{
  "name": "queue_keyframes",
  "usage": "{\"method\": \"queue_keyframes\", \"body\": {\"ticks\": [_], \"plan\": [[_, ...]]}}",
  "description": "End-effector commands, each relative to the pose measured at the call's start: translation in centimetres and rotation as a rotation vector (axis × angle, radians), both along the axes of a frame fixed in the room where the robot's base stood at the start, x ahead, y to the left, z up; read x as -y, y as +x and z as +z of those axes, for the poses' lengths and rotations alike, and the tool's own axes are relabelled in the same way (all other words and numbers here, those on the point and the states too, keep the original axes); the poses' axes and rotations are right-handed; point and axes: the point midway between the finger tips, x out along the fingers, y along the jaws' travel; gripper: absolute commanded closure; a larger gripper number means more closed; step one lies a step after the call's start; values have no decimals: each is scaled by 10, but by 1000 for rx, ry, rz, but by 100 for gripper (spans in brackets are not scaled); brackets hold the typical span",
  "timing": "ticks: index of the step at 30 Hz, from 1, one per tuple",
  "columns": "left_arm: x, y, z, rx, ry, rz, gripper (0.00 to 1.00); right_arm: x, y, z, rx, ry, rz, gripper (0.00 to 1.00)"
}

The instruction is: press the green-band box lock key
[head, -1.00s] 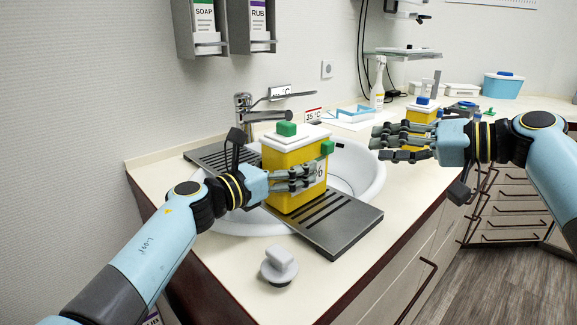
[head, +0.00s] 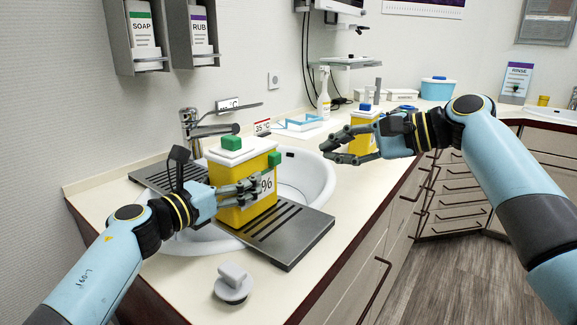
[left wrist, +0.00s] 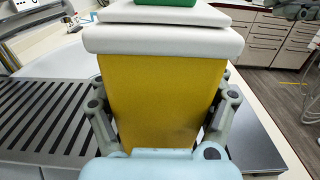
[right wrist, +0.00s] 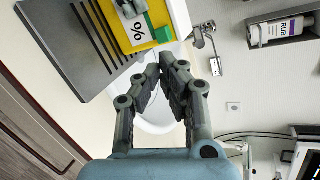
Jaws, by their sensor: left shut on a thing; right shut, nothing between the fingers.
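The yellow box (head: 232,165) with a white lid (head: 243,149) and a green block on top (head: 231,143) stands upright on the slotted dark tray (head: 290,236) across the sink. A small green key (head: 274,159) sticks out high on its right side, above a "%" label; the key also shows in the right wrist view (right wrist: 163,34). My left gripper (head: 240,190) is shut on the yellow box, with fingers along both sides in the left wrist view (left wrist: 160,115). My right gripper (head: 328,148) is shut and empty, to the right of the key and apart from it.
A grey plug-like piece (head: 233,284) lies on the front counter. A tap (head: 190,125) stands behind the sink (head: 305,175). A second yellow box (head: 363,119) with a blue top is partly hidden behind my right gripper. A spray bottle (head: 323,95) stands at the back.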

Motion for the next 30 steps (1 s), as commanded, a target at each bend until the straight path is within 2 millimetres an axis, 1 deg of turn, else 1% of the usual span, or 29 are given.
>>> {"method": "queue_keyframes", "body": {"ticks": [3, 9, 12, 15, 19, 23, 25, 30], "plan": [[0, 0, 0, -1, -1, 0, 73, 2, -5, 5, -229, 83, -120, 100], [0, 0, 0, -1, -1, 0, 73, 7, -16, 11, -604, 236, -350, 100], [0, 0, 0, -1, -1, 0, 73, 11, -22, 13, -762, 313, -465, 100], [0, 0, 0, -1, -1, 0, 73, 14, -28, 15, -886, 383, -564, 100], [0, 0, 0, -1, -1, 0, 73, 18, -37, 17, -981, 447, -658, 100], [0, 0, 0, -1, -1, 0, 73, 19, -48, 12, -976, 446, -684, 100], [0, 0, 0, -1, -1, 0, 73, 19, -50, 7, -987, 444, -685, 100], [0, 0, 0, -1, -1, 0, 73, 19, -50, 7, -987, 443, -684, 100]]}}
